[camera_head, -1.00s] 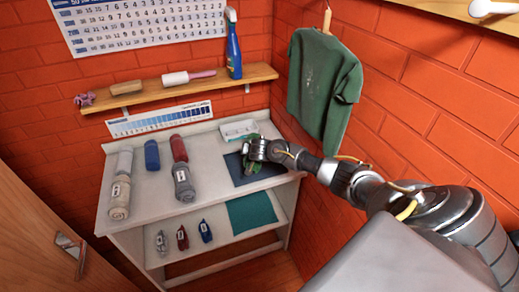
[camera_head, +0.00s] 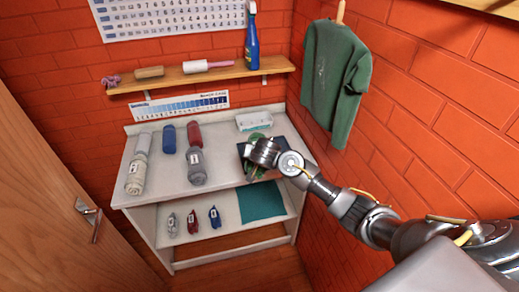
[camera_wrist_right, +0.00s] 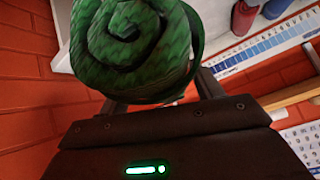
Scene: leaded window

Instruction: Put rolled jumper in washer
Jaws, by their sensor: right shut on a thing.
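My right gripper (camera_head: 257,160) is over the dark mat (camera_head: 283,150) at the right end of the white table. It is shut on a green rolled cloth, which fits the rolled jumper (camera_head: 258,137). In the right wrist view the roll (camera_wrist_right: 125,40) shows its spiral end large between the fingers. In the head view the gripper hides much of it, and I cannot tell whether it touches the mat. No washer is in view. My left gripper is not in view.
A white tray (camera_head: 254,121) is behind the mat. A green garment (camera_head: 335,80) hangs on the right wall. A wooden door (camera_head: 50,190) is at the left.

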